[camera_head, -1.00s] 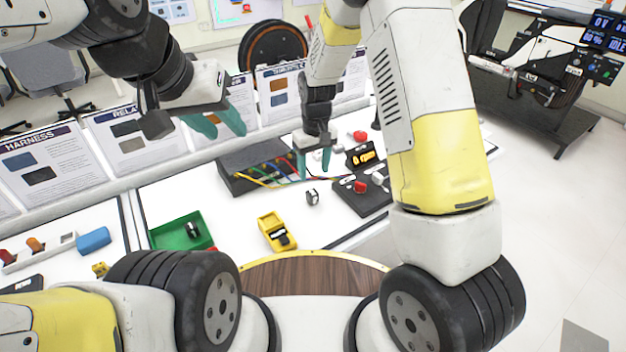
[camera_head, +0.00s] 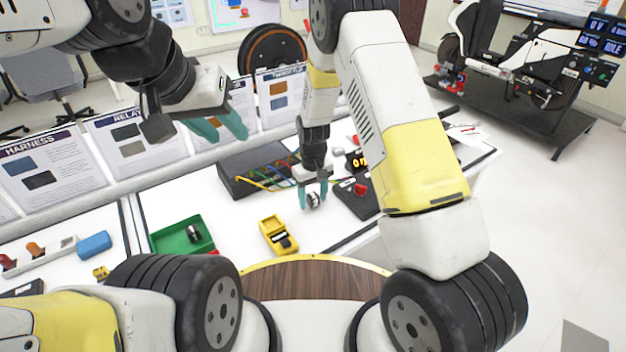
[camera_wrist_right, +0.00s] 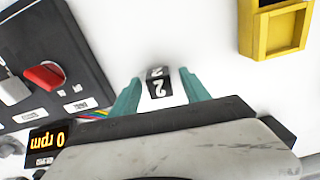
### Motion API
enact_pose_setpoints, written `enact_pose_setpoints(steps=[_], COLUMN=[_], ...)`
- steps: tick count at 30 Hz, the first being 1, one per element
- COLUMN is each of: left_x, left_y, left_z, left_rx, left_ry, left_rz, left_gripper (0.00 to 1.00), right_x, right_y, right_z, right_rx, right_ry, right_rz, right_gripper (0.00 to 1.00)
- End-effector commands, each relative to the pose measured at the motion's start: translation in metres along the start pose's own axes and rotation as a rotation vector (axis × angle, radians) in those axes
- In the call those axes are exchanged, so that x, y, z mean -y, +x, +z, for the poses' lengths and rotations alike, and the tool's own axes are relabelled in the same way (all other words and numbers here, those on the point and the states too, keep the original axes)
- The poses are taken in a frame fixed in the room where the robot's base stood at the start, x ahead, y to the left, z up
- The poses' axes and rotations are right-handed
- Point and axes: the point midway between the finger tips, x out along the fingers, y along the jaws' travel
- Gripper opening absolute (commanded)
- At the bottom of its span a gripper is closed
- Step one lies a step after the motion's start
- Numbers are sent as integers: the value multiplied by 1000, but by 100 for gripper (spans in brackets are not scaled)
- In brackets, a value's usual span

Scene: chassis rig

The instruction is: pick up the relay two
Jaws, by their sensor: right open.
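Relay two, a small cube with a dark band marked "2", sits on the white table. It shows in the head view (camera_head: 313,200) and in the right wrist view (camera_wrist_right: 158,84). My right gripper (camera_head: 313,196) points down at it with its teal fingers open, one on each side of the cube. In the right wrist view the fingers (camera_wrist_right: 158,98) flank the cube, with a small gap seeming to show on each side. My left gripper (camera_head: 222,128) is raised at the upper left, teal fingers apart and empty.
A black panel with a red switch (camera_wrist_right: 46,75) and an rpm display (camera_wrist_right: 46,138) stands close beside the right gripper. A yellow meter (camera_head: 278,235) and a green tray (camera_head: 165,238) holding a small dark-and-white block lie to the left. A wire box (camera_head: 240,180) is behind.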

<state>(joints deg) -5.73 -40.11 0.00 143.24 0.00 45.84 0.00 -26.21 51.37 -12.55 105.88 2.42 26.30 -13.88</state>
Motion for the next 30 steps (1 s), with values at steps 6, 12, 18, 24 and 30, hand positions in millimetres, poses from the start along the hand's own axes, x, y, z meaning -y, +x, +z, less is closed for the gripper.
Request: enact_pose_setpoints(steps=[6, 12, 18, 24, 30], left_x=[0, 0, 0, 0, 0], left_y=[0, 0, 0, 0, 0], left_z=[0, 0, 0, 0, 0], left_rx=[0, 0, 0, 0, 0], left_ry=[0, 0, 0, 0, 0], left_rz=[0, 0, 0, 0, 0], left_gripper=[36, 36, 36, 36, 36], right_x=[0, 0, 0, 0, 0], right_y=[0, 0, -1, -8, -34], right_z=[0, 0, 0, 0, -1], right_rx=[0, 0, 0, -1, -4], right_ry=[0, 0, 0, -1, 0], right_rz=[0, 0, 0, 0, 0], right_gripper=[27, 0, 0, 0, 0])
